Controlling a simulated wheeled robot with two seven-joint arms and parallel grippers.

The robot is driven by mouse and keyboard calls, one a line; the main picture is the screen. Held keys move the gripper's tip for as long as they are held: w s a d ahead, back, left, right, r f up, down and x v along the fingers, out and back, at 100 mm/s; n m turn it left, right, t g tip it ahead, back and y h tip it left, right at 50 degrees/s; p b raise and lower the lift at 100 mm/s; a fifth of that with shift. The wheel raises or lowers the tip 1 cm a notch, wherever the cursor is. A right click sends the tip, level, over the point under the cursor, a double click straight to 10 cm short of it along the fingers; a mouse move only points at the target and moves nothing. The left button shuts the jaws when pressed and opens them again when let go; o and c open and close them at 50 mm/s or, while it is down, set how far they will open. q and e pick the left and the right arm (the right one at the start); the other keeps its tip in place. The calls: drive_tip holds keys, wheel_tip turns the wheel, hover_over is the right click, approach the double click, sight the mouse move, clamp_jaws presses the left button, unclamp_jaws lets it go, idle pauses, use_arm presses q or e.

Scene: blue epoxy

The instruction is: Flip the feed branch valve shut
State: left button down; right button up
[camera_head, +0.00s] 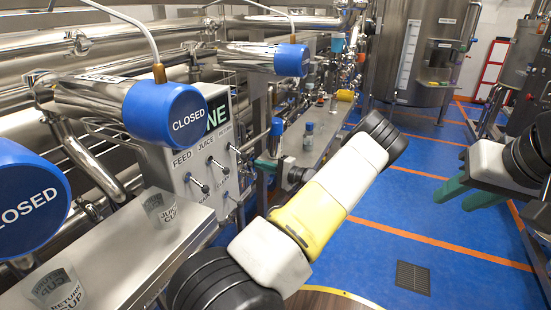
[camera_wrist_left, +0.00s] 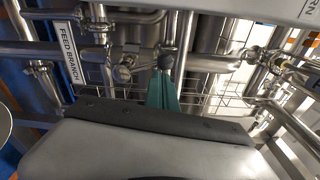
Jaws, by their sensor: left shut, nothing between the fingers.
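A white "FEED BRANCH" label (camera_wrist_left: 68,50) stands at the left of the left wrist view, beside steel pipes and fittings. A round fitting (camera_wrist_left: 124,72) sits right of the label; I cannot tell for certain which part is the feed branch valve or its handle. My left gripper (camera_wrist_left: 164,78) has its teal fingers together and empty, with a dark knob-like part at their tips. I cannot tell whether they touch it. In the head view the left gripper (camera_head: 266,164) is small, beside the panel. My right gripper (camera_head: 468,193) shows two teal fingers apart, over the floor.
A white panel (camera_head: 205,165) carries FEED, JUICE and RETURN labels and small valves. Blue "CLOSED" caps (camera_head: 168,114) hang at the left. A steel shelf (camera_head: 115,255) holds two clear cups. Blue-capped bottles stand near the left gripper. Blue floor (camera_head: 400,215) is clear between the arms.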

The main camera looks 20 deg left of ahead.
use_arm(q)
drive_tip(key=s+f+n, duration=0.4)
drive_tip(key=s+n, duration=0.1)
drive_tip(key=n, duration=0.8)
drive_tip(key=shift+s+a+g+y, duration=0.2)
drive_tip(key=shift+s+g+y, duration=0.1)
drive_tip(key=shift+y, duration=0.1)
drive_tip(key=shift+f, duration=0.25)
